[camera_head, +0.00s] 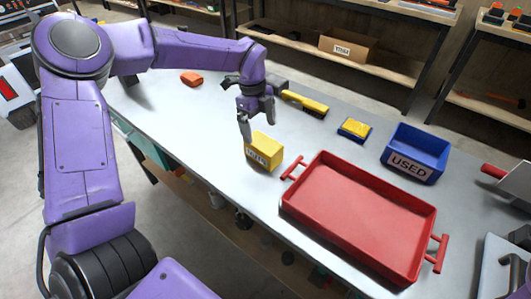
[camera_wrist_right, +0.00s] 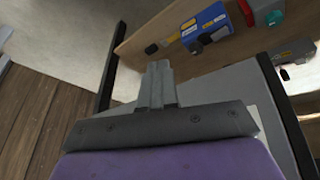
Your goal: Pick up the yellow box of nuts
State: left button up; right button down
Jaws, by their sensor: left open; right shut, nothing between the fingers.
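The yellow box of nuts (camera_head: 264,151) stands on the grey table near its front edge, with a white label on its front side. My left gripper (camera_head: 257,122) is open just above and behind the box, its fingers pointing down. One finger shows by the box's upper left; I cannot tell if it touches. My right gripper (camera_wrist_right: 158,82) shows in the right wrist view, its fingers shut together with nothing between them.
A red tray (camera_head: 355,210) with handles lies right of the box, close to it. A blue bin (camera_head: 416,152) labelled USED stands behind the tray. A yellow and blue item (camera_head: 354,129), a yellow tool (camera_head: 304,103) and an orange item (camera_head: 191,78) lie farther back.

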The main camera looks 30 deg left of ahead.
aim_at(264, 150)
pick_arm(q)
jog(key=f, duration=0.3)
jog(key=d+f+p, duration=0.1)
jog(key=f, duration=0.2)
jog(key=d+f, duration=0.1)
jog(key=f, duration=0.2)
jog(key=shift+s, duration=0.2)
jog(key=c, duration=1.2)
jog(key=shift+c, duration=0.4)
jog(key=shift+r, duration=0.1)
